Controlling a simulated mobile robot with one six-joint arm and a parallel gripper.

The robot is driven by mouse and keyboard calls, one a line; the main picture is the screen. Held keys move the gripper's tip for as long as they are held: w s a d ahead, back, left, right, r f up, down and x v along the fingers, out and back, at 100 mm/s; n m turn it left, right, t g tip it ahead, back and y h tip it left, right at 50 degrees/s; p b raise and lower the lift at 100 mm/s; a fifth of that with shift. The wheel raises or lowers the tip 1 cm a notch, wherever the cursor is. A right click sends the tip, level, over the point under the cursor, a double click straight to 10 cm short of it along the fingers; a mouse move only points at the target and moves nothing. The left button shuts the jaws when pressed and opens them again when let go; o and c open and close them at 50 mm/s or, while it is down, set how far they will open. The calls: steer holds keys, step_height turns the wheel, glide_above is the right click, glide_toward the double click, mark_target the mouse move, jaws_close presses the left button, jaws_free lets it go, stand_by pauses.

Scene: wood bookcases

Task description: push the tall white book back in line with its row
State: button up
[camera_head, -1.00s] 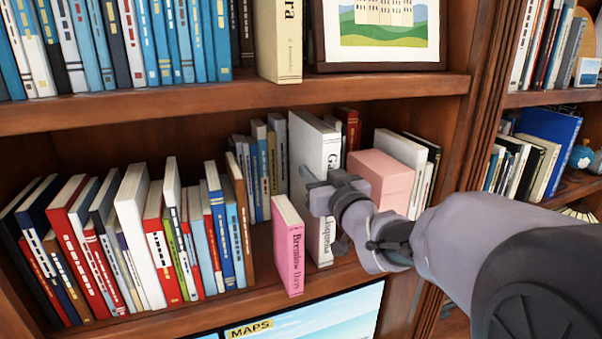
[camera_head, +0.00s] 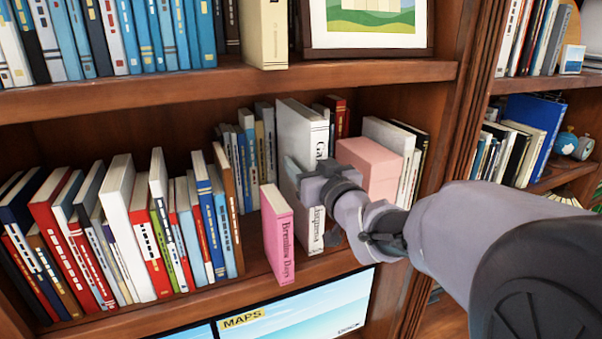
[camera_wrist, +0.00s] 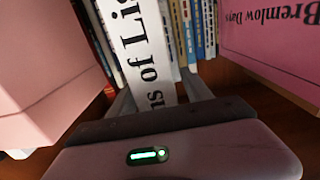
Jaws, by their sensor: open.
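The tall white book (camera_head: 299,140) stands upright on the middle shelf, jutting forward of the row behind it. Its lettered spine faces out. My gripper (camera_head: 303,178) is at the spine's mid-height and hides part of it. In the wrist view, the white spine (camera_wrist: 143,45) lies between and beyond my open fingers (camera_wrist: 158,98). I cannot tell whether the fingers touch the book. Nothing appears gripped. The row of thinner books (camera_head: 250,140) stands farther back on the shelf.
A pink book, "Bremlow Days" (camera_head: 284,250), stands forward just left of the white book. A pink box (camera_head: 368,168) is close on the right. Leaning books (camera_head: 135,225) fill the left. The shelf above (camera_head: 180,92) limits height, and a maps screen (camera_head: 290,308) is below.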

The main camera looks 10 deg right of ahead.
steer(key=s+d+b, duration=0.1)
steer(key=s+d, duration=0.2)
steer(key=s, duration=1.3)
steer(key=shift+s, duration=0.1)
steer(key=s+d+f+m+g+h+b, duration=0.2)
steer(key=s+f+m+h+b, duration=0.1)
steer(key=f+b, duration=0.9)
steer(key=s+d+f+m+g+h+b, duration=0.3)
steer(key=f+b, duration=0.6)
steer(key=f, duration=0.7)
steer(key=s+a+f+g+y+b, duration=0.2)
steer(key=s+a+f+b, duration=0.3)
steer(key=f, duration=0.5)
steer(key=s+a+f+g+y+b, duration=0.2)
steer(key=s+a+f+g+b, duration=0.2)
steer(key=f, duration=0.6)
steer(key=s+a+b, duration=0.2)
steer(key=s+a, duration=0.1)
steer(key=shift+m+g+y, duration=0.3)
steer(key=shift+g, duration=0.1)
